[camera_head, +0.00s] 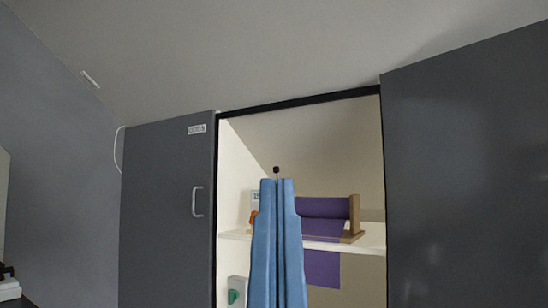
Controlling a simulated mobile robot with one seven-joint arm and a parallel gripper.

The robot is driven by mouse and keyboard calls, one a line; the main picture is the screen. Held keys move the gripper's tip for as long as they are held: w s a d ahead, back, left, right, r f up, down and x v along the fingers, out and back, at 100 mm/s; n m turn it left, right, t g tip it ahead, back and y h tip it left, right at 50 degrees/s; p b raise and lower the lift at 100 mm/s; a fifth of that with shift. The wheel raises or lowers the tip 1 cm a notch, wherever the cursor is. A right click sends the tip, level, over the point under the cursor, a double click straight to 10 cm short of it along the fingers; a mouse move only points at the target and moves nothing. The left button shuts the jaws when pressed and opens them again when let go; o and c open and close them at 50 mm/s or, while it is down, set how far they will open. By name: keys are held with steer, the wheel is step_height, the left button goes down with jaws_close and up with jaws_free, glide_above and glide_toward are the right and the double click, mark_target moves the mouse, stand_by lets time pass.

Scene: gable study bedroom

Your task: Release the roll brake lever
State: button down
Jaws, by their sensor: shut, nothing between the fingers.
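A purple roll (326,207) sits on a wooden stand (354,220) on a white shelf inside an open cupboard. A purple strip hangs from it below the shelf edge. A thin stem with a dark knob (277,170) shows just above my fingertips; it looks like the brake lever, but its lower part is hidden. My gripper (277,182) points up in front of the shelf, its two blue fingers shut and empty. It covers the roll's left end. I cannot tell if the fingertips touch the stem.
The white shelf (372,236) spans the opening, with a small orange item (253,216) left of my fingers. A box with a green part (235,296) is below. Grey panels stand on both sides, the left with a handle (197,202). The ceiling slopes overhead.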

step_height(320, 180, up, 20)
steer(key=p, duration=1.7)
steer(key=shift+f, duration=0.15)
